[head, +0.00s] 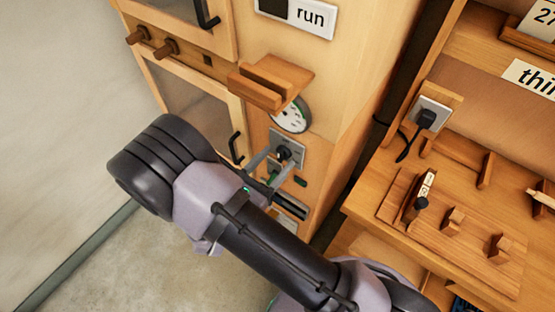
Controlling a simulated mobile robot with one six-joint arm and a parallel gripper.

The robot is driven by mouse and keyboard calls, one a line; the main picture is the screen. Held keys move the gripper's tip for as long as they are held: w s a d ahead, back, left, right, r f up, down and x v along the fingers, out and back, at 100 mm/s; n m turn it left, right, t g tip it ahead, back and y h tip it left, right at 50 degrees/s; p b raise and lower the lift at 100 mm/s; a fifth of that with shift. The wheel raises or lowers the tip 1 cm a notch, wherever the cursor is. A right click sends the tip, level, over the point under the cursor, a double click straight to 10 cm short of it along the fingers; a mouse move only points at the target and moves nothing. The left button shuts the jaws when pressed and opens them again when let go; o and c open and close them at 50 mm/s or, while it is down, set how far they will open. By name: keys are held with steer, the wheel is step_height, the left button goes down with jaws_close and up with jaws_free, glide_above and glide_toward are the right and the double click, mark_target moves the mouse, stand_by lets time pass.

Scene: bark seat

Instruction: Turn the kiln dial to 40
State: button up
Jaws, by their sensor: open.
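The kiln is a light wooden cabinet (356,62). A dial with a dark knob (283,152) sits on a square grey plate (298,143) on its front. The numbers and the pointer of the dial are too small to read. My gripper (279,158) is open, with its two pale fingers reaching toward the plate. The fingertips appear to be on either side of the knob; I cannot tell whether they touch it.
A round gauge (293,115) sits above the dial, under a jutting wooden shelf (268,82). A glass-fronted door with a black handle (236,147) is to the left. A wooden bench (372,200) with a plugged socket (428,115) stands at right. Grey floor lies lower left.

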steer(key=shift+w+d, duration=0.4)
steer(key=shift+w, duration=0.15)
jaws_close()
steer(key=shift+m, duration=0.4)
steer(key=m+b, duration=0.1)
steer(key=m, duration=0.4)
steer(key=shift+s+d+f+m, duration=0.1)
steer(key=shift+m, duration=0.3)
steer(key=shift+m+b, duration=1.2)
steer(key=shift+m, duration=1.3)
